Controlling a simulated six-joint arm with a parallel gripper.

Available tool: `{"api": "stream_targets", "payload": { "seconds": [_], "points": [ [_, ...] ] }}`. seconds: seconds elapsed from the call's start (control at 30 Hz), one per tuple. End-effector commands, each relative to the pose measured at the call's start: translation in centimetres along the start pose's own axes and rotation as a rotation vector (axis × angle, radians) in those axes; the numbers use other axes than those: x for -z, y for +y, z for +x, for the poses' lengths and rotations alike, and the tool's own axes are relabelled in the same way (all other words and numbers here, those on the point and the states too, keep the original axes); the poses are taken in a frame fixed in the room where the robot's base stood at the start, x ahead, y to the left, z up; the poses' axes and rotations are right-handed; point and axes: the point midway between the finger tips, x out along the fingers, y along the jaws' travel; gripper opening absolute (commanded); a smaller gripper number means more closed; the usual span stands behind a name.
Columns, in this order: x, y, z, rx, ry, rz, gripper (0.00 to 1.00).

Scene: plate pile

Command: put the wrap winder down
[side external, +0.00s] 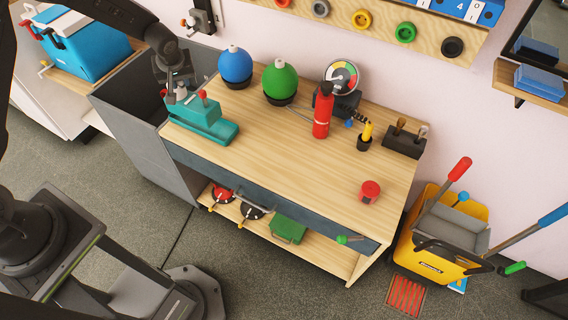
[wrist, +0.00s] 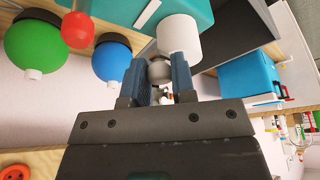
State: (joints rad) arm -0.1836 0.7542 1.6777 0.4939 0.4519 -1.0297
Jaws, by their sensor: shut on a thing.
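The wrap winder appears to be the teal device (side external: 205,122), with a red-knobbed lever on top. It is at the left end of the wooden workbench (side external: 290,155), above or on its top; I cannot tell if its base touches. My gripper (side external: 176,90) is at its left upper end. In the wrist view the teal body (wrist: 125,16) is at the top, with a white cylinder and a red knob beside it. There my gripper (wrist: 160,66) is shut on a small grey knob of the winder.
Blue (side external: 235,66) and green (side external: 280,80) domed containers stand behind the winder. A red extinguisher-like bottle (side external: 323,112), a dial gauge (side external: 341,78) and a red can (side external: 370,191) are farther right. The bench's front middle is clear. A grey cabinet (side external: 145,137) adjoins at left.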

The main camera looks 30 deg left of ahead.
Motion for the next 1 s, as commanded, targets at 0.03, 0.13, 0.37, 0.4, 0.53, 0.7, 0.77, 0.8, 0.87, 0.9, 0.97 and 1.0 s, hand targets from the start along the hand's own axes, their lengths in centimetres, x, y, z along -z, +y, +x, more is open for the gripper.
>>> {"api": "stream_targets", "payload": {
  "seconds": [0.03, 0.13, 0.37, 0.4, 0.53, 0.7, 0.77, 0.8, 0.87, 0.9, 0.97, 1.0],
  "points": [
    [-0.9, 1.9, -0.5, -0.006, 0.003, 0.009, 0.0],
    [-3.0, 4.9, -1.3, -0.004, 0.003, 0.01, 0.0],
    [-7.9, 10.5, -3.3, 0.001, 0.015, 0.007, 0.0],
    [-8.5, 11.1, -3.6, 0.002, 0.018, 0.006, 0.0],
    [-10.3, 12.7, -4.3, 0.003, 0.025, 0.001, 0.0],
    [-11.7, 13.9, -4.8, 0.004, 0.031, -0.002, 0.0],
    [-12.1, 14.2, -4.8, 0.005, 0.032, -0.002, 0.0],
    [-12.3, 14.5, -4.8, 0.004, 0.033, -0.003, 0.0],
    [-12.9, 15.0, -4.5, 0.003, 0.033, -0.002, 0.0],
    [-13.3, 15.4, -4.3, 0.004, 0.032, -0.001, 0.0],
    [-14.1, 16.2, -4.0, 0.003, 0.032, -0.001, 0.0],
    [-14.6, 16.8, -3.7, 0.003, 0.032, -0.001, 0.0]
  ]
}}
